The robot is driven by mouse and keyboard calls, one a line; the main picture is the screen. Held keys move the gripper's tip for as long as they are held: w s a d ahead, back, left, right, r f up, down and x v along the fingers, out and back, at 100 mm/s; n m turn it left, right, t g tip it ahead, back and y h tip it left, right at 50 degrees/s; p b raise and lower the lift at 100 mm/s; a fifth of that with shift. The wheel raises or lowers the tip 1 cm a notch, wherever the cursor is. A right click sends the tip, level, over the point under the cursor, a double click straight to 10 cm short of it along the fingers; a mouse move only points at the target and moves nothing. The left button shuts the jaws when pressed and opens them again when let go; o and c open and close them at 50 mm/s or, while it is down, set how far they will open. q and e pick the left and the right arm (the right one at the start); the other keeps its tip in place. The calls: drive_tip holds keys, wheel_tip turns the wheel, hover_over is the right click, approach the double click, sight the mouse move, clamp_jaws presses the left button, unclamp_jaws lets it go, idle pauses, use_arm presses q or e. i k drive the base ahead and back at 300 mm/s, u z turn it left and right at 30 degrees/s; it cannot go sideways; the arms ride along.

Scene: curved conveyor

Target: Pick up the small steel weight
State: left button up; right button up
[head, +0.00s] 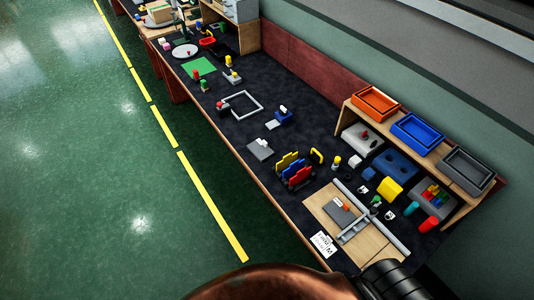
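I cannot make out the small steel weight for certain. Several small pale or grey pieces lie near the right end of the long dark workbench (245,140), such as a light piece (389,215) and another (362,189), but they are too small to identify. Neither gripper shows. A copper-coloured rounded part and a black ribbed part at the bottom edge look like my own body; they cover the near right corner of the bench.
A wooden shelf (449,213) at the right end carries orange (375,103), blue (417,132) and grey (466,171) trays. A wooden board (372,246) and a colourful rack (293,170) stand before it. Green floor (120,220) left of the bench is clear.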

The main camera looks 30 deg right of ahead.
sight(315, 157)
drive_tip(key=u, duration=0.55)
drive_tip(key=i, duration=2.2)
drive_tip(key=z, duration=3.25)
